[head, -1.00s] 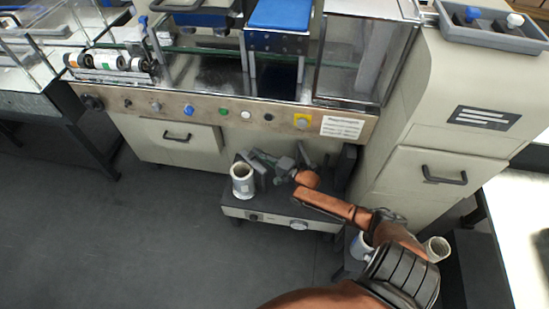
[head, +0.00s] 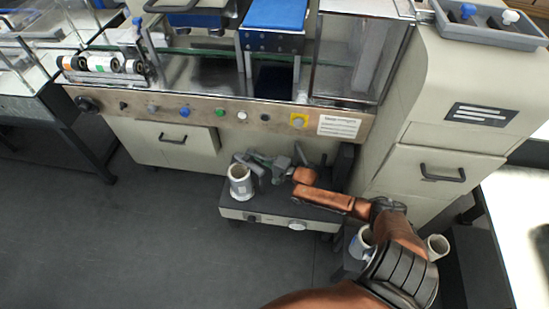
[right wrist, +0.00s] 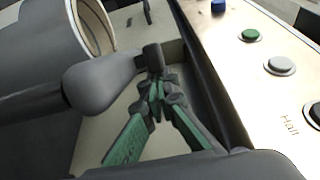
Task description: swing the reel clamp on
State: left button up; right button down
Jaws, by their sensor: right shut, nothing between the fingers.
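The reel (head: 240,186), a white roll with an open core, stands on the left part of the low grey unit (head: 283,215). The grey reel clamp (head: 249,166) lies beside it, between the reel and my right gripper (head: 262,160). In the right wrist view the reel (right wrist: 45,50) is at upper left, and a rounded grey clamp arm (right wrist: 100,82) crosses toward my green-fingered right gripper (right wrist: 155,88). The gripper is shut and empty, its tips close beside the clamp arm's end; whether they touch is unclear. My left gripper is out of view.
The machine's front panel (head: 205,110) with its buttons runs above the low unit. A drawer cabinet (head: 430,170) stands at right. Other white rolls (head: 437,246) stand near my right arm. The floor (head: 130,240) to the left is clear.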

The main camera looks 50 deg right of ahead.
dwell(1.3)
jog(key=v, duration=0.7)
jog(key=shift+s, duration=0.25)
dwell(0.3)
